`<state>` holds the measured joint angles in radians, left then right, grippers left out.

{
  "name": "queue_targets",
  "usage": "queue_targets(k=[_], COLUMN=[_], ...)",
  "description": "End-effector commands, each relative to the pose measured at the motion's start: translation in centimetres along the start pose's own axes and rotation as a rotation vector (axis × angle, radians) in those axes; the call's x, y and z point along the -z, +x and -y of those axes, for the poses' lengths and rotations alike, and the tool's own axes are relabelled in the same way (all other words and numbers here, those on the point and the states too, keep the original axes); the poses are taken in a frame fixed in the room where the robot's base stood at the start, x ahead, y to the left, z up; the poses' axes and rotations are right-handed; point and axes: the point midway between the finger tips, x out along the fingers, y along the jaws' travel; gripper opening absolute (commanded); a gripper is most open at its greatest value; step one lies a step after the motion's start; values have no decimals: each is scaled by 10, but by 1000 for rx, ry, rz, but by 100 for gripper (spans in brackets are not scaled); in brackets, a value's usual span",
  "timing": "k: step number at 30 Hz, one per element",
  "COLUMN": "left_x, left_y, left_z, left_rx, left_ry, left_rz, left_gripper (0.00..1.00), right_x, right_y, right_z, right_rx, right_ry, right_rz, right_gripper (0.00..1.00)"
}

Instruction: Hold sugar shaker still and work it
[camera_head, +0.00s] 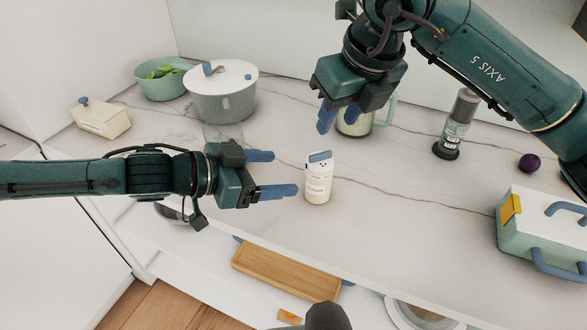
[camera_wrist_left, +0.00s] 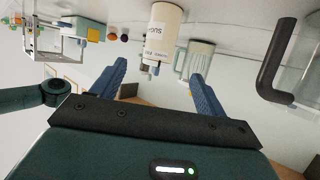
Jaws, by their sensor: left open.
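The sugar shaker (camera_head: 318,183), a small cream cylinder with printed text and a blue piece on its top, stands upright on the counter. It appears upside down in the left wrist view (camera_wrist_left: 164,32), ahead of the gap between my left fingers. My left gripper (camera_head: 285,173) is open and empty, just left of the shaker with its fingers pointing at it, not around it. My right gripper (camera_head: 338,119) is above and behind the shaker, fingers pointing down and apart with nothing between them.
A handled jug (camera_head: 355,124) stands behind my right fingers. A grey pot (camera_head: 222,100), green bowl (camera_head: 158,88) and butter dish (camera_head: 100,120) are at the back left. A grinder (camera_head: 453,130), purple ball (camera_head: 529,162) and green box (camera_head: 540,230) are at the right. The counter's front edge is near.

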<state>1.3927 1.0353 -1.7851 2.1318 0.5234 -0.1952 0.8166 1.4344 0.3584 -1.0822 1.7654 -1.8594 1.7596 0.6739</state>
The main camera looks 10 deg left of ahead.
Motion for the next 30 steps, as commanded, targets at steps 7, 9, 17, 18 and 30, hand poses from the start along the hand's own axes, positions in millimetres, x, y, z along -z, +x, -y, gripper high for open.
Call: queue_targets(k=[7,9,17,18,30], left_x=[0,0,1,1,0], left_y=[43,58,103,108,125], left_z=[-2,-2,-2,-2,-1], left_rx=[-5,-6,-3,-3,-1], left_ry=[2,2,3,3,3], left_rz=[-2,-2,-3,-3,-2], left_gripper=[74,74,74,74,74], right_x=[0,0,0,0,0], right_y=[0,0,0,0,0], right_z=[0,0,0,0,0], right_rx=[0,0,0,0,0], right_ry=[0,0,0,0,0], right_rz=[0,0,0,0,0], right_gripper=[36,36,36,36,36])
